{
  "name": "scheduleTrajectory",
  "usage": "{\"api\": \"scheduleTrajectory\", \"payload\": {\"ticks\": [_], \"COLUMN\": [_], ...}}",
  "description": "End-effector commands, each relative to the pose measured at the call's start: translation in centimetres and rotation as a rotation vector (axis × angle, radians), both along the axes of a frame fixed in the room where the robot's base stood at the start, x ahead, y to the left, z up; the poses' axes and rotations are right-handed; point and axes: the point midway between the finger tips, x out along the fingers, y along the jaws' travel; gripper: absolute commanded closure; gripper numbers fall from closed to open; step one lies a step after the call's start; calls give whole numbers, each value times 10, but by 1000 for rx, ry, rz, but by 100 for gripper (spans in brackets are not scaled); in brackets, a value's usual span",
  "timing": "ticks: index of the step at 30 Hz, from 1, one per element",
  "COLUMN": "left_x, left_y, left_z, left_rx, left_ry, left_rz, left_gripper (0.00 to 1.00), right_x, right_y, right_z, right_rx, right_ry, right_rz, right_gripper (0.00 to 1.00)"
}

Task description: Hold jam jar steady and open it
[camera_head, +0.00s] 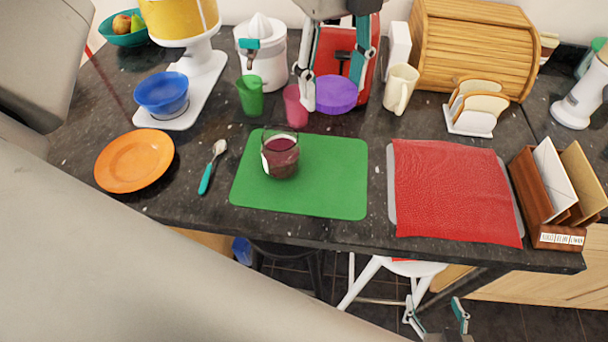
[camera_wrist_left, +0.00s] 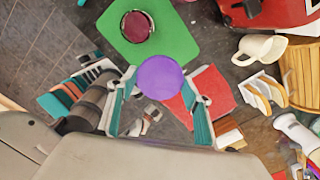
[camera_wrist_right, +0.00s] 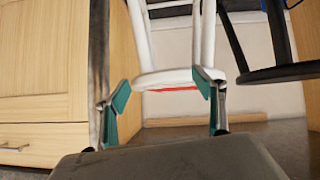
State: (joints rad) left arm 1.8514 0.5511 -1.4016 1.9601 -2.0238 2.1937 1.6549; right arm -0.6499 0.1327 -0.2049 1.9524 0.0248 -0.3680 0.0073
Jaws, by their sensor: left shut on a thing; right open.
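The jam jar (camera_head: 281,160) stands upright on the green mat (camera_head: 335,190), its glass top open and dark red jam inside. The jar also shows in the left wrist view (camera_wrist_left: 137,26). The round purple lid (camera_head: 337,93) is apart from the jar, up and to the right of it in the head view. My left gripper (camera_head: 335,101) is shut on the lid and holds it above the counter; the left wrist view shows the lid (camera_wrist_left: 161,77) between its fingers. My right gripper (camera_head: 437,318) is open and empty, low in front of the counter.
Green (camera_head: 251,96) and pink (camera_head: 296,106) cups, a white juicer (camera_head: 262,60) and a red appliance (camera_head: 352,45) stand behind the mat. A spoon (camera_head: 212,168) and orange plate (camera_head: 134,160) lie left. A red cloth (camera_head: 452,190) lies right. A white stool (camera_wrist_right: 170,76) stands before my right gripper.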

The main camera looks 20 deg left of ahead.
Motion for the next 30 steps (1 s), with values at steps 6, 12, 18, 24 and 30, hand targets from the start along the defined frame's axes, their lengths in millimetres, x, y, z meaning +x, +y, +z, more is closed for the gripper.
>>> {"api": "scheduleTrajectory", "payload": {"ticks": [6, 12, 18, 24, 30], "left_x": [-18, -22, -23, -23, -22], "left_y": [-19, -21, -21, -21, -21], "left_z": [9, -8, -56, -104, -137], "left_rx": [3, 5, 4, 5, 5], "left_ry": [13, 20, 20, 21, 17], "left_rz": [-256, -306, -304, -302, -301], "left_gripper": [76, 76, 76, 76, 76], "right_x": [-6, -3, -3, -3, -4], "right_y": [7, 6, 4, 3, 3], "right_z": [-16, -13, -15, -17, -20], "right_rx": [9, 7, 5, 3, 1], "right_ry": [8, -1, 0, 3, 9], "right_rz": [10, 12, 10, 10, 10], "right_gripper": [31, 31, 31, 31, 31]}}
